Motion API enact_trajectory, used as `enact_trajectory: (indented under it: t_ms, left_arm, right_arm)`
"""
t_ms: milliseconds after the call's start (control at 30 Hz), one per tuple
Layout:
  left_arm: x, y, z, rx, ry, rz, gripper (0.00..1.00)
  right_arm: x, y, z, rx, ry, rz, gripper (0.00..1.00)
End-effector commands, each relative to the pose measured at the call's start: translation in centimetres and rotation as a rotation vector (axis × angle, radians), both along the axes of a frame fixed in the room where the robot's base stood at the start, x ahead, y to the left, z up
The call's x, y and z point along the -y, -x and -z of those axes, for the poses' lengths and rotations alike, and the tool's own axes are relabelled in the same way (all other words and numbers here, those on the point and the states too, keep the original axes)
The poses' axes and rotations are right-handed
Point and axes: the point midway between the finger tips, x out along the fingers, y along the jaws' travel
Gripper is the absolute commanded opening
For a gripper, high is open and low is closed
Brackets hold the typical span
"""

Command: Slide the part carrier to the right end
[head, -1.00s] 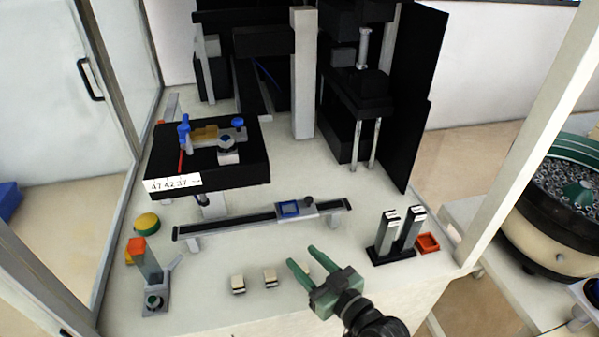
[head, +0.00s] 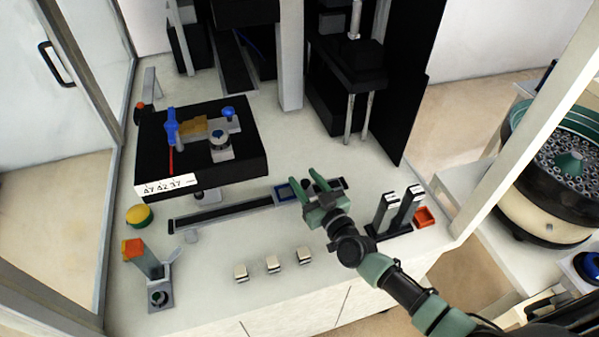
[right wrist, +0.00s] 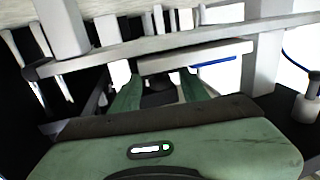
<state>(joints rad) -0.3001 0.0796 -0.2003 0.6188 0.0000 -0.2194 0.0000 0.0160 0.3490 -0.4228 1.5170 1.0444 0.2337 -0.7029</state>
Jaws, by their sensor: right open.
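My right gripper (head: 305,175) has green fingers, is open, and is over the carrier's right part. In the right wrist view, the open fingers (right wrist: 159,78) stand on either side of a dark knob (right wrist: 158,84), in front of the pale carrier (right wrist: 195,58) with its blue edge. I cannot tell whether the fingers touch the knob. My left gripper is not in view.
Several small pale switches (head: 273,264) line the front.

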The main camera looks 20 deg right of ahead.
Motion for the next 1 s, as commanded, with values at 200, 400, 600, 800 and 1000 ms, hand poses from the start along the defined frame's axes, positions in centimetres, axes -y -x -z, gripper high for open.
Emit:
enact_trajectory:
  t_ms: [200, 400, 600, 800, 1000]
  left_arm:
    - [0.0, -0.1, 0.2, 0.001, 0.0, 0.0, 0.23]
    - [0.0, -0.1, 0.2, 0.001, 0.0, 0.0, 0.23]
    - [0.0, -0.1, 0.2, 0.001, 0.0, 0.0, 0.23]
    - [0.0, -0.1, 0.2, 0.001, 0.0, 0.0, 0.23]
    - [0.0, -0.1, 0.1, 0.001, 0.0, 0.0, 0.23]
  right_arm:
    - [-0.6, -2.4, 0.0, 0.0, -0.001, -0.001, 0.45]
    - [-0.7, -2.8, 0.0, -0.001, -0.002, -0.001, 0.45]
    - [-0.7, -2.8, 0.0, -0.001, -0.002, -0.001, 0.26]
    - [-0.7, -2.8, 0.0, -0.001, -0.001, -0.001, 0.0]
    - [-0.7, -2.8, 0.0, -0.001, -0.001, -0.001, 0.0]
